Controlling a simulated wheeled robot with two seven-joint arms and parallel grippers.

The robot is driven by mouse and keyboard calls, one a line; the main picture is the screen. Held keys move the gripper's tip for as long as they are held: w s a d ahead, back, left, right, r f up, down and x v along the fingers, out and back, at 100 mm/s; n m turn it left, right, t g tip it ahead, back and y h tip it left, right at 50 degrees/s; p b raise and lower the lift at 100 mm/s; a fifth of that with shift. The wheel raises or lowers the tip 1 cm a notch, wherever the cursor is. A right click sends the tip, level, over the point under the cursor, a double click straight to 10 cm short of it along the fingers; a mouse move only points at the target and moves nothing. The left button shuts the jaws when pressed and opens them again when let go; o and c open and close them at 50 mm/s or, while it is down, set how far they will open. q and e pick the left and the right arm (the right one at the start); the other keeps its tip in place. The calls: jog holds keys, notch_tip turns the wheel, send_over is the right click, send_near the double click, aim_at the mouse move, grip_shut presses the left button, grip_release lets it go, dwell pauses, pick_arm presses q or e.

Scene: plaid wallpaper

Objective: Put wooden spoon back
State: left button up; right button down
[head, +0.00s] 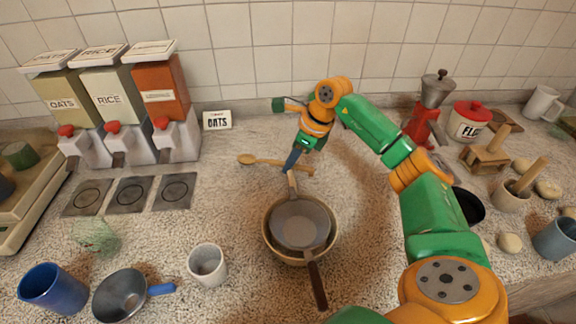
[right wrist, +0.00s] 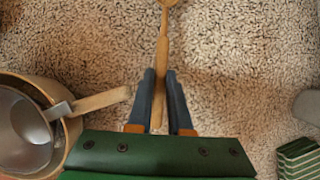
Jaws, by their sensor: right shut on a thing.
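The wooden spoon (head: 265,161) lies level at or just above the counter behind the stacked pans in the head view. Its bowl end points left. My right gripper (head: 290,164) reaches down over the spoon with its blue fingers shut on the handle. In the right wrist view the gripper (right wrist: 161,78) has the spoon handle (right wrist: 162,50) between its fingers, with the spoon's bowl at the top edge. I cannot tell whether the spoon touches the counter. My left gripper is not in view.
Stacked pans (head: 300,222) stand just in front of the gripper. Dispensers (head: 110,140) stand at the left. A beige pot (head: 510,197) with a wooden handle stands right.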

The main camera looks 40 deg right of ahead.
jog(key=shift+d+f, duration=0.1)
jog(key=shift+f, duration=0.8)
jog(key=c, duration=1.1)
grip_release()
jog(key=shift+r, duration=0.3)
jog(key=v, duration=1.1)
jog(key=shift+s+d+r, duration=0.1)
jog(key=shift+r, duration=0.25)
jog(key=shift+f, duration=0.1)
